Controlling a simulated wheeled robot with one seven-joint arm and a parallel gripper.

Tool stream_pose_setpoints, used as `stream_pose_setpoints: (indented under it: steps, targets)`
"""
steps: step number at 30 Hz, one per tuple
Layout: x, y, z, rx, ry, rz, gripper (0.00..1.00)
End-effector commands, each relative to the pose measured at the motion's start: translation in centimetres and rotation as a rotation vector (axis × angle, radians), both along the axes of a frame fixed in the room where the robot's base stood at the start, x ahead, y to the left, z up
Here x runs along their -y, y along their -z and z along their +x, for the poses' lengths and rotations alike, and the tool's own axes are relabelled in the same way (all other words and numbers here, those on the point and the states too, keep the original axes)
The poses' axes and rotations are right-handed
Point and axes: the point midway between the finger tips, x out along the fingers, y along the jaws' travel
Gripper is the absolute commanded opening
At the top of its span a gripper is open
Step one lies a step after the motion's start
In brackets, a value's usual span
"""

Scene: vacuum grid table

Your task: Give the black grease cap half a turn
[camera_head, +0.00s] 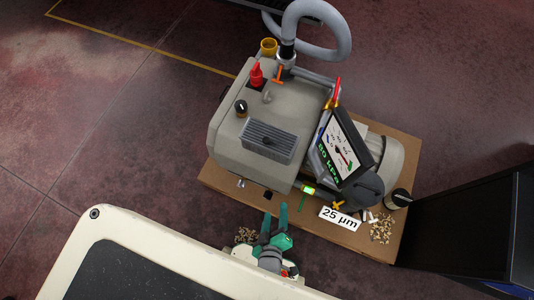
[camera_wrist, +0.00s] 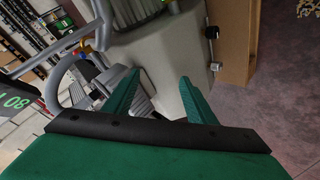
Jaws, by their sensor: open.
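Two black caps show in the head view, and I cannot tell which is the grease cap. One is a small black knob (camera_head: 241,107) with a pale mark, on the left of the beige pump housing (camera_head: 225,140). The other is a larger black-topped cap (camera_head: 400,197) at the board's right edge. My green gripper (camera_head: 275,212) is open and empty at the board's front edge, apart from both caps. In the wrist view my gripper (camera_wrist: 158,76) points toward the pump housing, and a small dark fitting (camera_wrist: 212,32) sticks out of its side.
The pump sits on a wooden board (camera_head: 225,181). A gauge panel (camera_head: 345,150), a "25 µm" label (camera_head: 339,218), small loose parts and grain-like piles (camera_head: 382,228) crowd its right side. A grey hose (camera_head: 335,20) rises behind. A dark cabinet (camera_head: 455,215) stands right; floor is clear left.

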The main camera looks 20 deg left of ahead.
Motion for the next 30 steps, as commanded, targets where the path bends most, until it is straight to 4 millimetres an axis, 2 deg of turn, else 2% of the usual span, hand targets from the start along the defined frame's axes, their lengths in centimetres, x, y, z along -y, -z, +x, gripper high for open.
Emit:
stream_pose_setpoints:
  steps: [1, 6, 9, 12, 15, 21, 25, 30]
  targets:
    - [-0.5, 2.6, 1.0, -0.024, -0.11, -0.123, 0.51]
    - [-1.8, 10.4, 3.2, -0.111, -0.491, -0.552, 0.51]
    - [-3.1, 14.0, 4.5, -0.152, -0.736, -0.791, 0.51]
    - [-4.9, 16.7, 5.6, -0.185, -0.98, -1.013, 0.51]
    - [-6.6, 18.5, 6.3, -0.217, -1.197, -1.198, 0.51]
    - [-9.1, 19.9, 6.8, -0.265, -1.494, -1.428, 0.51]
    - [-9.6, 20.3, 6.8, -0.282, -1.572, -1.483, 0.51]
    - [-9.4, 21.6, 7.3, -0.289, -1.587, -1.494, 0.51]
